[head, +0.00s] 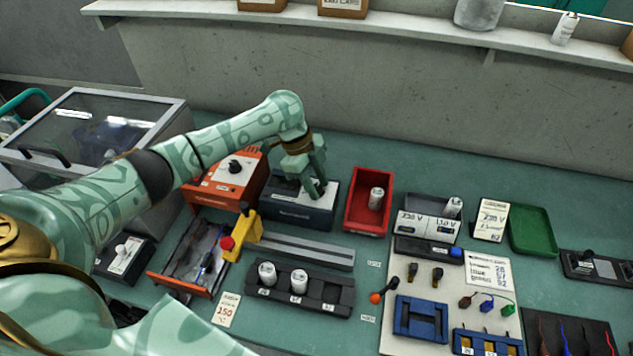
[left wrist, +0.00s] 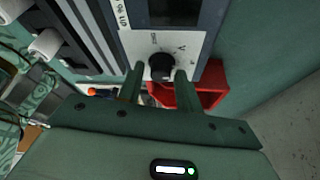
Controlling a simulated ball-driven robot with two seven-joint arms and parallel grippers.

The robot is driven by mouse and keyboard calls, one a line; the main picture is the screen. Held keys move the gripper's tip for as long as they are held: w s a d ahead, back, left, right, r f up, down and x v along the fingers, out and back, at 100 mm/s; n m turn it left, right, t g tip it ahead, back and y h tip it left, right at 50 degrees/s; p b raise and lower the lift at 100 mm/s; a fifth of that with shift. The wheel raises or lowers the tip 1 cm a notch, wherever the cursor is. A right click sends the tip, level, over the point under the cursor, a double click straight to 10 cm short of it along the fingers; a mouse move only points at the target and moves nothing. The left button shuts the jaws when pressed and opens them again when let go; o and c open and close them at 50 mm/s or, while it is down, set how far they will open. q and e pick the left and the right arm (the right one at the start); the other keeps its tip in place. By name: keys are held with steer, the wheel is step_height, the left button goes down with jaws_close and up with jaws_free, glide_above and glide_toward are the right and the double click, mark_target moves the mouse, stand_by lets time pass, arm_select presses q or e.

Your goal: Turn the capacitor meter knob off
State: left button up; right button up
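The capacitor meter appears to be the dark box (head: 290,212) under my left gripper in the head view; its top is mostly hidden by the hand. My left gripper (head: 318,190) reaches down over the meter. In the left wrist view its two fingers (left wrist: 159,76) are apart, one on each side of the knob, with small gaps visible. My right gripper is not in view.
An orange box with a black knob (head: 235,168) stands left of the meter. A red bin (head: 358,222) holding a white can stands close on its right. A rail (head: 300,250) and a black rack with white cans (head: 325,292) lie in front. A wall rises behind.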

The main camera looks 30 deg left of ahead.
arm_select(q)
jaws_close()
steer(key=shift+r+n+p, duration=0.2)
steer(key=shift+n+p, duration=0.1)
steer(key=shift+p, duration=0.3)
steer(key=n+t+y+p, duration=0.1)
steer(key=n+p, duration=0.3)
steer(key=p, duration=0.1)
steer(key=n+t+p, duration=0.1)
steer(key=n+p, duration=0.3)
steer(key=p, duration=0.2)
steer(key=n+t+y+p, duration=0.1)
steer(key=n+t+p, duration=0.1)
steer(key=n+p, duration=0.2)
steer(key=shift+s+d+n+y+p, duration=0.2)
steer(key=shift+n+y+p, duration=0.1)
steer(key=shift+p, duration=0.7)
steer(key=shift+n+y+p, duration=0.4)
steer(key=shift+n+p, duration=0.6)
steer(key=shift+n, duration=0.2)
steer(key=shift+f+n+y+p, duration=0.15)
steer(key=shift+n+y+p, duration=0.45)
steer(key=shift+n, duration=0.5)
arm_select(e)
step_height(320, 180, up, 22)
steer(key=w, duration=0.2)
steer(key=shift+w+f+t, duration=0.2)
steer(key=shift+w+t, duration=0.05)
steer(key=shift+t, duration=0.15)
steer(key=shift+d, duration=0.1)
